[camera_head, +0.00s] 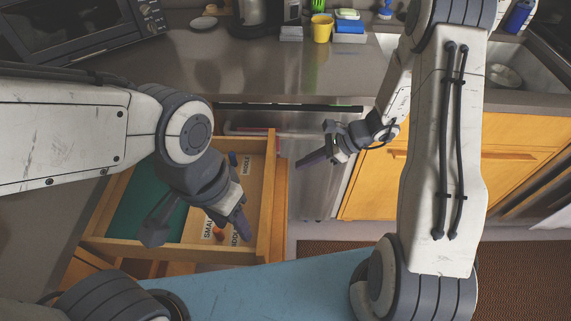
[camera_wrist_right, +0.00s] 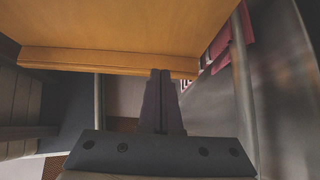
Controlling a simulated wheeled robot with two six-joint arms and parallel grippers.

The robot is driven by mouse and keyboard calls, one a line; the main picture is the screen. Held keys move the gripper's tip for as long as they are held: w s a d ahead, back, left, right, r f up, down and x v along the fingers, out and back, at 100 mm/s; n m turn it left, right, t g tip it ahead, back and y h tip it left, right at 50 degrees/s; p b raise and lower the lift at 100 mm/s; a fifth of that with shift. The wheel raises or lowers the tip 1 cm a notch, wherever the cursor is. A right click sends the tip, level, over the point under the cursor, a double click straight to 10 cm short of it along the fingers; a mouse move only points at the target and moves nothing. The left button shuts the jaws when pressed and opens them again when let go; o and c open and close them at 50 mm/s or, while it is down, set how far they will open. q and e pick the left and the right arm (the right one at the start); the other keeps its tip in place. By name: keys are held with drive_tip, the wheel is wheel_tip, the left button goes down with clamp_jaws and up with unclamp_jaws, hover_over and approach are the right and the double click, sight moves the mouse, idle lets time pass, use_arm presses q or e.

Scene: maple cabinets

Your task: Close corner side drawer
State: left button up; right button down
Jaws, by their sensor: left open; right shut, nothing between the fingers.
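The open corner side drawer (camera_head: 271,190) is wooden and pulled out at the left in the head view. It has a green lining and labelled compartments. My left gripper (camera_head: 240,228) is over the drawer near its front right corner, its fingers partly hidden by my wrist; I cannot tell if it touches the drawer. My right gripper (camera_head: 304,160) is shut and empty, just right of the drawer's side, pointing left. In the right wrist view its closed fingers (camera_wrist_right: 160,98) are at the lower edge of a wooden panel (camera_wrist_right: 110,60); contact is unclear.
A stainless dishwasher front (camera_head: 318,190) stands right of the drawer under the grey counter (camera_head: 280,78). Yellow-orange cabinet doors (camera_head: 450,170) are further right. A yellow cup (camera_head: 321,28) and a microwave (camera_head: 75,35) are on the counter. A brown rug (camera_head: 335,255) lies on the floor.

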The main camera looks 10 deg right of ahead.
hover_over(285, 177)
drive_tip(key=shift+s+f+p, duration=0.1)
drive_tip(key=shift+f+p, duration=0.25)
drive_tip(key=shift+f, duration=0.2)
